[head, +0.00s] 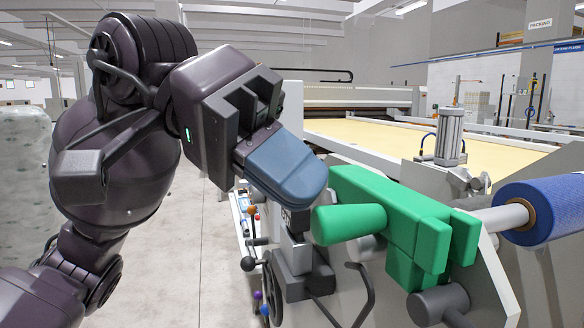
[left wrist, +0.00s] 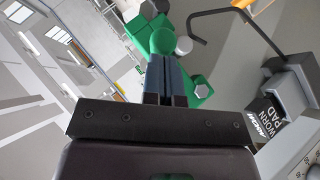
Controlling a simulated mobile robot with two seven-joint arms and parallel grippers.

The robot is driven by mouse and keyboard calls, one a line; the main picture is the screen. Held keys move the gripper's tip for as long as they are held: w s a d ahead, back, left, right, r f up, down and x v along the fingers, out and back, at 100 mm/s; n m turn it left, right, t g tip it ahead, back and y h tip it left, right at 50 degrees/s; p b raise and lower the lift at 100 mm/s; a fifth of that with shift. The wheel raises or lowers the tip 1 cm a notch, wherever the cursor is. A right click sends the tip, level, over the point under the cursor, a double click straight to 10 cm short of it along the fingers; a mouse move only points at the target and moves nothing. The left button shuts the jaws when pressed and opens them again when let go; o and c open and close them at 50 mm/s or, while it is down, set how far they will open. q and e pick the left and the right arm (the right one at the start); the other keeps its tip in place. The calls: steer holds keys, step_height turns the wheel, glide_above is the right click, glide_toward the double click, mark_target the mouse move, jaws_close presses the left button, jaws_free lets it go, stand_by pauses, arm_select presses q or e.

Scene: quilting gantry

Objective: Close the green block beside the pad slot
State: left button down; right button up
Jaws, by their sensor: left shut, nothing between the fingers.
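The green block (head: 405,222) is mounted on the machine's side frame right of centre in the head view. Its rounded green handle (head: 347,224) sticks out to the left. In the left wrist view the handle's round end (left wrist: 162,41) shows just past my fingertips, with part of the green block (left wrist: 196,94) beside them. My left gripper (head: 300,186) is shut and empty, its blue-grey fingers up and left of the handle. It also shows in the left wrist view (left wrist: 163,68). Whether fingertip and handle touch is unclear. My right gripper is out of view.
A dark box (left wrist: 280,110) labelled "WORN PAD" stands near the handle. A bent dark bar (head: 361,297) rises below the block. Levers with coloured knobs (head: 252,210) stand left of the box. A blue roll (head: 545,208) lies at right. Open floor shows at left.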

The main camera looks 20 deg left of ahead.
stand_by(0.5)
arm_select(q)
steer(key=v, duration=1)
steer(key=shift+a+r, duration=0.3)
steer(key=shift+p, duration=0.3)
